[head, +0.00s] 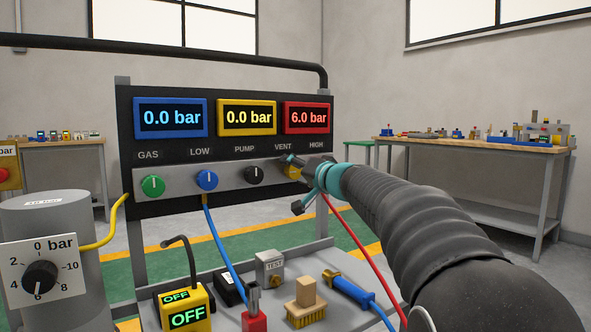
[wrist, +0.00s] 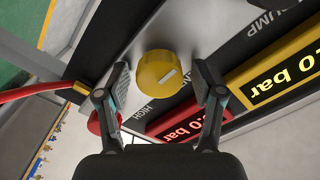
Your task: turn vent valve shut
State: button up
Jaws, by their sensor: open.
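The vent valve is a yellow knob (head: 291,171) under the VENT label on the panel, partly hidden by my gripper in the head view. In the wrist view the yellow knob (wrist: 153,65) shows its white mark lying roughly along the row of knobs. My gripper (head: 297,182) is at the panel, open. In the wrist view its two fingers (wrist: 163,85) stand on either side of the knob, with gaps visible between them and it. The panel (head: 222,178) has displays reading 0.0 bar in blue, 0.0 bar in yellow and 6.0 bar in red (head: 307,117).
Green (head: 153,187), blue (head: 207,180) and black (head: 254,174) knobs sit left of the vent, marks upright. A red knob (wrist: 95,124) is close behind my left finger in the wrist view. A red hose (head: 350,233) hangs below. A brush (head: 306,303) and tools lie on the shelf.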

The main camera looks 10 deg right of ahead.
jog(key=c, duration=1.1)
jog(key=shift+c, duration=0.2)
jog(key=shift+f+m, duration=0.1)
jog(key=shift+m, duration=0.2)
jog(key=m+b, duration=0.1)
jog(key=m, duration=0.2)
jog(key=shift+d+f+m+b, duration=0.1)
jog(key=shift+m+b, duration=0.3)
jog(key=m, duration=0.9)
jog(key=shift+f+m, duration=0.1)
jog(key=shift+m, duration=0.3)
jog(key=shift+f+m+p, duration=0.1)
jog(key=shift+m+p, duration=0.55)
jog(key=shift+m, duration=1.15)
